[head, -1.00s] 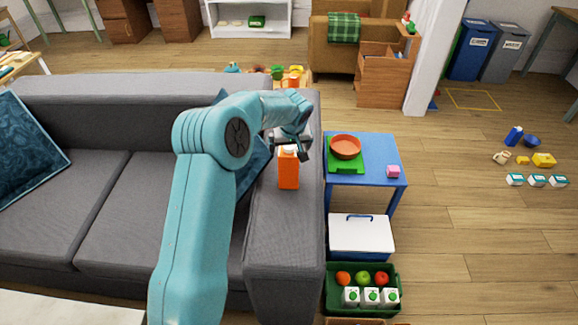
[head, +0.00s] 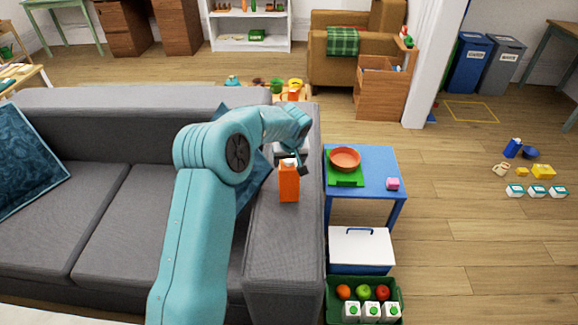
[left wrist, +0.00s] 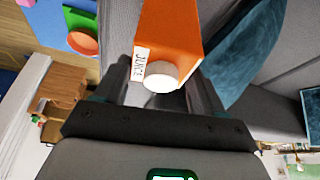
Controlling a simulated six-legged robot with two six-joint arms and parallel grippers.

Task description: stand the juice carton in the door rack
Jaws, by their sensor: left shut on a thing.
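The juice carton (head: 289,184) is an orange box with a white cap, upright at the sofa's right armrest. My left gripper (head: 292,165) is shut on its top. In the left wrist view the carton (left wrist: 172,35) with its white cap and "JUICE" label sits between the fingers of the left gripper (left wrist: 165,90). I cannot tell whether the carton's base touches the armrest. No door rack can be made out. My right gripper is not in view.
The grey sofa (head: 110,185) fills the left. Right of its armrest stand a blue table (head: 375,160) with an orange bowl (head: 345,159), a white-lidded cooler (head: 360,245) and a green crate (head: 394,300) of fruit and small cartons.

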